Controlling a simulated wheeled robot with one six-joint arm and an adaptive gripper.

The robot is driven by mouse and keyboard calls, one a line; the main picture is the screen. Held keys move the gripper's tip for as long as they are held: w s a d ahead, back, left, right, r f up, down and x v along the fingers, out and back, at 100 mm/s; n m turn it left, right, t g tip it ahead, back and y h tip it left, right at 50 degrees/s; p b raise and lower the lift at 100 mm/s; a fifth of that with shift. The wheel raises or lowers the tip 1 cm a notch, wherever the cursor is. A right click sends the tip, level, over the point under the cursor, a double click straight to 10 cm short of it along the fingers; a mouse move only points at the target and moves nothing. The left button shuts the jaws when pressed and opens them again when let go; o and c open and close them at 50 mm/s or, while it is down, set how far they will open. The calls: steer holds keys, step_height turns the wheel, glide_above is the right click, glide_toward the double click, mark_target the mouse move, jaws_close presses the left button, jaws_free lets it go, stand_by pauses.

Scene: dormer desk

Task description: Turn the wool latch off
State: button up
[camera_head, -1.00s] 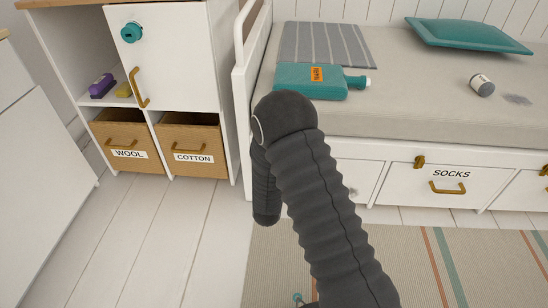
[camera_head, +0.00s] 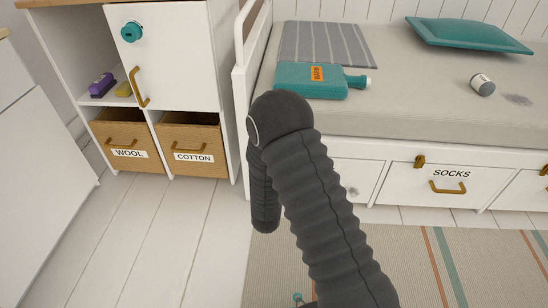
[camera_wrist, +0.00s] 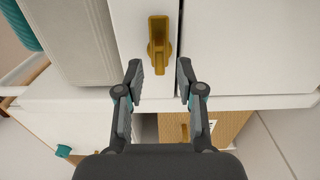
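A brass latch (camera_wrist: 158,42) sits on a white front in the wrist view, its long lever upright in the picture. No label beside it is readable, so I cannot confirm it is the wool latch. My gripper (camera_wrist: 159,70) is open, its two dark fingertips apart on either side of the latch's lower end. I cannot tell whether they touch it. In the head view my arm hides the gripper and this latch. The WOOL label (camera_head: 129,153) is on a cardboard box in the left cabinet.
The bed mattress (camera_head: 400,118) holds a teal bottle (camera_head: 311,80), a small jar (camera_head: 482,85) and a teal cushion (camera_head: 468,36). The white cabinet door (camera_head: 180,70) has a teal knob (camera_head: 131,32) and a brass handle (camera_head: 138,88). The floor at left is clear.

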steer(key=s, duration=0.9)
steer(key=shift+s+a, duration=0.2)
steer(key=shift+s, duration=0.15)
